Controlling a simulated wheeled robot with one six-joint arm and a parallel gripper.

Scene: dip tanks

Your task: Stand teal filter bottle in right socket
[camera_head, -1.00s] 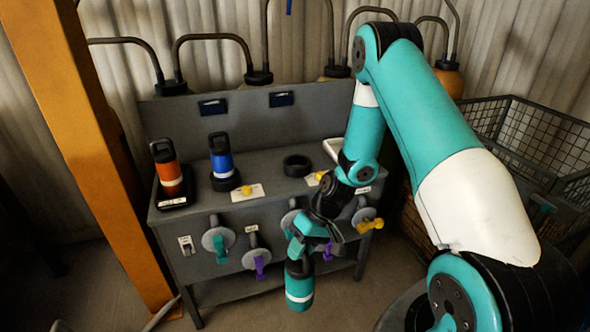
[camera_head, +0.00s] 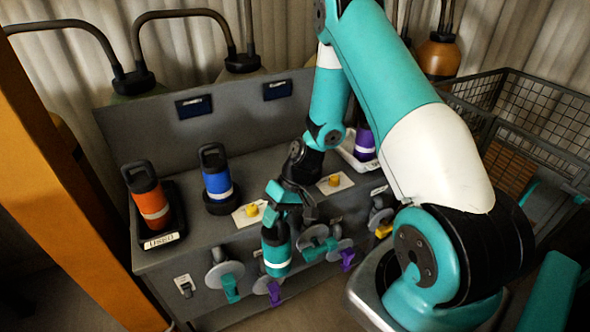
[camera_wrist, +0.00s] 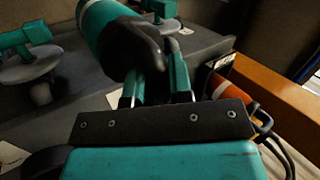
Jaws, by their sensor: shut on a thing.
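The teal filter bottle (camera_head: 276,252) has a white band and hangs from my gripper (camera_head: 284,203), roughly upright, in front of the bench's front face. It also shows in the wrist view (camera_wrist: 105,28), with its black top at my gripper (camera_wrist: 158,75). The gripper is shut on that top. A blue bottle (camera_head: 217,180) stands in a black round socket (camera_head: 222,206) on the bench. The right socket is not visible now; my arm covers the bench top to the right of the blue bottle.
An orange bottle (camera_head: 148,195) stands in a black tray (camera_head: 177,224) labelled "Used". A purple bottle (camera_head: 365,142) stands in a white tray (camera_head: 347,157). Valve handles (camera_head: 225,277) stick out from the bench front. An orange post (camera_head: 60,190) rises at left; a wire crate (camera_head: 540,110) stands at right.

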